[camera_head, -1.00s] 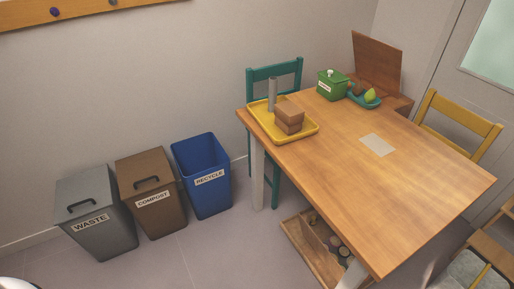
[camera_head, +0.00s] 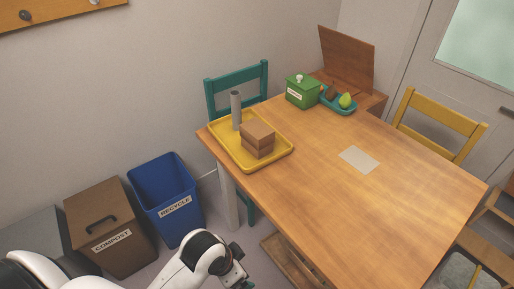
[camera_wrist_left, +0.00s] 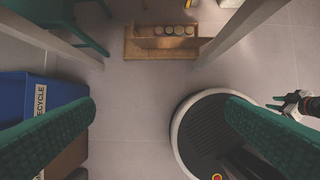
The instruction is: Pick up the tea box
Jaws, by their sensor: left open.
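No box with readable tea lettering shows. Two stacked brown boxes (camera_head: 258,135) stand on a yellow tray (camera_head: 270,163) at the table's left end, beside an upright grey cylinder (camera_head: 236,108). A green box (camera_head: 301,94) with a white knob and small label stands at the far table edge; I cannot tell which is the tea box. My left gripper (camera_head: 238,274) is low, left of the table; in the left wrist view its green fingers are wide apart and empty (camera_wrist_left: 160,105) above the floor. My right gripper (camera_wrist_left: 291,101) seems to show at that view's right edge, its jaws unclear.
The wooden table (camera_head: 330,205) has clear room around a pale sheet (camera_head: 359,159). A teal dish (camera_head: 337,106) holds a pear. Teal (camera_head: 222,88) and yellow (camera_head: 459,147) chairs flank it. Blue (camera_head: 166,199) and brown (camera_head: 108,232) bins stand left. A wooden crate (camera_wrist_left: 160,51) lies on the floor.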

